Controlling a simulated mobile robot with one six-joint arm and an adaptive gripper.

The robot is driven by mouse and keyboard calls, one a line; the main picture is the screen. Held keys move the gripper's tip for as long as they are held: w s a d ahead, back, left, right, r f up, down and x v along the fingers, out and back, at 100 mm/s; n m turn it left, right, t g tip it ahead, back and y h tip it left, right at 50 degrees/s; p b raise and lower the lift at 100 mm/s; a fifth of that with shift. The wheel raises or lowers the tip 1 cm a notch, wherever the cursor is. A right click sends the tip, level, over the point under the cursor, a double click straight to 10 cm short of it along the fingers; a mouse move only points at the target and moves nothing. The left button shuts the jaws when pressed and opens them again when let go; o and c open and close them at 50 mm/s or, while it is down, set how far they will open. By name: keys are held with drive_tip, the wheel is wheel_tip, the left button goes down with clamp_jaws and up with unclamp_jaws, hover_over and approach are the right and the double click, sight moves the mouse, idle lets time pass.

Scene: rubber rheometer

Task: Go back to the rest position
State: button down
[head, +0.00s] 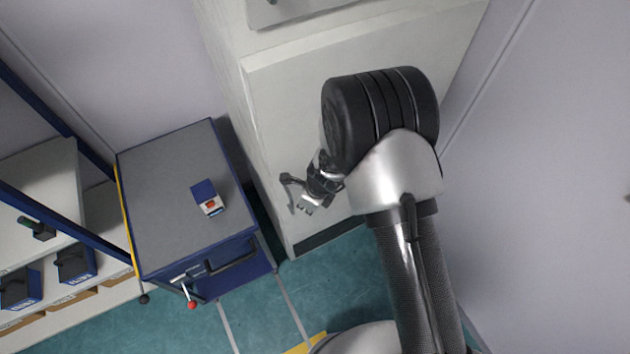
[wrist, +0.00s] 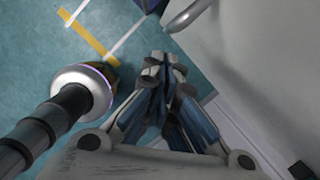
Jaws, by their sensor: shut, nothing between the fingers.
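My gripper (head: 306,207) is in the middle of the head view, in front of the pale front face of a large white machine (head: 375,55). It is apart from the cart to its left. In the wrist view my gripper (wrist: 166,60) points down toward the floor, its fingertips together with nothing between them. The machine's pale side (wrist: 265,60) fills the right of the wrist view.
A grey-topped blue cart (head: 165,165) stands to the left, with a small blue and white box (head: 207,198) on top. A shelf rack (head: 40,210) with dark blue boxes is at the far left. Teal floor (head: 260,310) with taped lines is clear in front.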

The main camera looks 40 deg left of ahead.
drive_tip(key=shift+d, duration=0.1)
drive_tip(key=w+d+r+n+y+b, duration=0.1)
drive_tip(key=w+d+r+n+b, duration=0.25)
drive_tip(key=w+r, duration=0.45)
drive_tip(key=d+r+n+t+b, duration=0.2)
drive_tip(key=d+r+n+b, duration=0.35)
drive_tip(key=d+r, duration=0.7)
drive_tip(key=s+d+n+t+h+b, duration=0.1)
drive_tip(key=s+d+n+b, duration=0.1)
drive_tip(key=d, duration=0.6)
drive_tip(key=s+d+r+n+t+h+b, duration=0.1)
drive_tip(key=s+d+n+b, duration=0.2)
drive_tip(key=s+d, duration=0.4)
drive_tip(key=s+d+n+t+h+b, duration=0.1)
drive_tip(key=s+d+b, duration=0.4)
drive_tip(key=d, duration=0.5)
drive_tip(key=shift+s+r+n+h, duration=0.25)
drive_tip(key=shift+n+h, duration=0.15)
drive_tip(key=shift+n, duration=0.3)
